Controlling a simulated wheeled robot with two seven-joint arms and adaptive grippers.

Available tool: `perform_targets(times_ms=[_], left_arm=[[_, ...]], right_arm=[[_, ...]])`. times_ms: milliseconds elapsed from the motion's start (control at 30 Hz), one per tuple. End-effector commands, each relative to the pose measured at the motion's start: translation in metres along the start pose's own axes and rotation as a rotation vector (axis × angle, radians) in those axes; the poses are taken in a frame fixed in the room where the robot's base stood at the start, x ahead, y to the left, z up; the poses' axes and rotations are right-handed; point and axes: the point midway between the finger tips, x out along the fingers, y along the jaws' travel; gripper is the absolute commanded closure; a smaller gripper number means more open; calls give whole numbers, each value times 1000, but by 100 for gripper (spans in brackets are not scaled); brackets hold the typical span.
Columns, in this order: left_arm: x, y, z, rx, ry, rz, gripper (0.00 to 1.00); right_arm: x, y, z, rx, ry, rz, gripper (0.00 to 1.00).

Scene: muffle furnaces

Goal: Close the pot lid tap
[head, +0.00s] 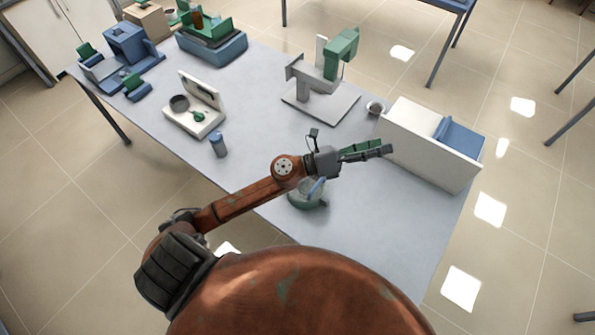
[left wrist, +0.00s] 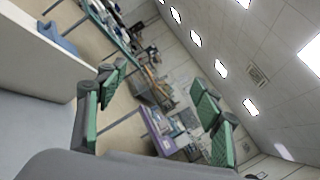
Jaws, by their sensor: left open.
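A green, round pot (head: 303,200) stands near the front edge of the table, partly under my left forearm. A blue, tap-like piece (head: 316,188) shows at its top. The lid is too small and partly hidden, so I cannot tell how it or the tap is set. My left gripper (head: 382,147) reaches past the pot to its upper right, above the table and apart from the pot. It is open and empty. The left wrist view shows its green fingers spread (left wrist: 160,90), with the room and ceiling beyond and no pot. My right gripper is not in view.
A white box-shaped unit with a blue part (head: 430,145) stands right of the left gripper. A grey stand with a green head (head: 325,85), a small cup (head: 375,108), a blue bottle (head: 218,145) and an open white case (head: 194,118) share the table (head: 385,225). The right front is clear.

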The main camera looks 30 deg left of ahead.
Motion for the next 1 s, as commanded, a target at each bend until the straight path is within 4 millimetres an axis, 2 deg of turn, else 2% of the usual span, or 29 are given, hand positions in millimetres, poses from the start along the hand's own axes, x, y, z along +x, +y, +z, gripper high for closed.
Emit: perform_targets(times_ms=[33,67,100,167,233,300,367,433,500,600,700,767,867,1000], left_arm=[[9,-4,-27,162,144,-45,39],[10,-3,-45,256,232,-71,39],[8,3,-68,377,354,-101,39],[-2,21,-99,550,540,-138,39],[-25,55,-124,736,766,-165,39],[-57,96,-133,892,997,-175,39],[-88,132,-128,996,1187,-169,39],[-126,168,-111,1080,1392,-152,39],[-160,195,-88,1127,1566,-127,39],[-197,218,-56,1152,1750,-89,39],[-218,228,-36,1151,1855,-66,39],[-226,232,-31,1147,1887,-58,39],[-230,239,-35,1144,1902,-57,39],[-234,252,-51,1142,1899,-58,39]], right_arm=[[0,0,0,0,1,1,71],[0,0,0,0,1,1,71],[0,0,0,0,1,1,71],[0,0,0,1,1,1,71],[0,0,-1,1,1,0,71],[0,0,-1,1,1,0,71],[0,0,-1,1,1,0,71],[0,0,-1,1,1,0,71],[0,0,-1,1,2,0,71],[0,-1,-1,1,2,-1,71],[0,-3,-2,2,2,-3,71],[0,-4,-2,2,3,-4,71],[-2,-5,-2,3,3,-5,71],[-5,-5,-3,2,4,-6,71]])
